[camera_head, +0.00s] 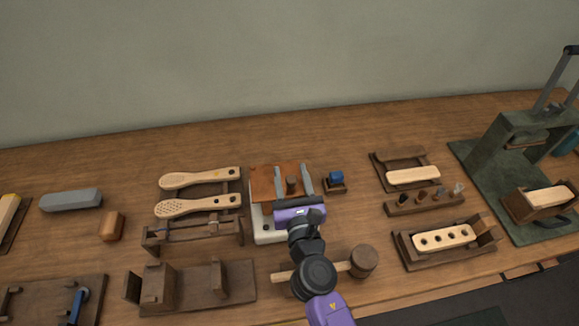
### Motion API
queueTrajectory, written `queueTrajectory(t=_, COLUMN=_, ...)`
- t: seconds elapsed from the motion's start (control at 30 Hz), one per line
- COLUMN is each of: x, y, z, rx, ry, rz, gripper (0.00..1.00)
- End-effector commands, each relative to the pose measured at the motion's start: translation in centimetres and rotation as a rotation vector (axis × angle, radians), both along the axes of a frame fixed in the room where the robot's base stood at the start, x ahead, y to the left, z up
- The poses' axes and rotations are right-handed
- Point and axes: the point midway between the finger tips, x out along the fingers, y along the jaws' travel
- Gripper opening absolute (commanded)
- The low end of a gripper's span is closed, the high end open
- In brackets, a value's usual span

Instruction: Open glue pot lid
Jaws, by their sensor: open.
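A pale white block or base (262,232) shows partly under my gripper. No glue pot is clearly seen, and I cannot tell how its lid stands.
A mallet (362,261) lies in front, beneath my arm. Perforated brush handles (196,206) lie at left. A green press (510,150) stands far right.

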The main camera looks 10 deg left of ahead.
Motion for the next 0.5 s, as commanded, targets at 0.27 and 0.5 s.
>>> queueTrajectory(t=0.27, x=2.0, y=0.6, z=0.0, rx=0.001, ry=0.000, rz=0.001, gripper=0.47)
queueTrajectory(t=0.5, x=2.0, y=0.6, z=0.0, rx=0.002, ry=0.001, rz=0.001, gripper=0.47)
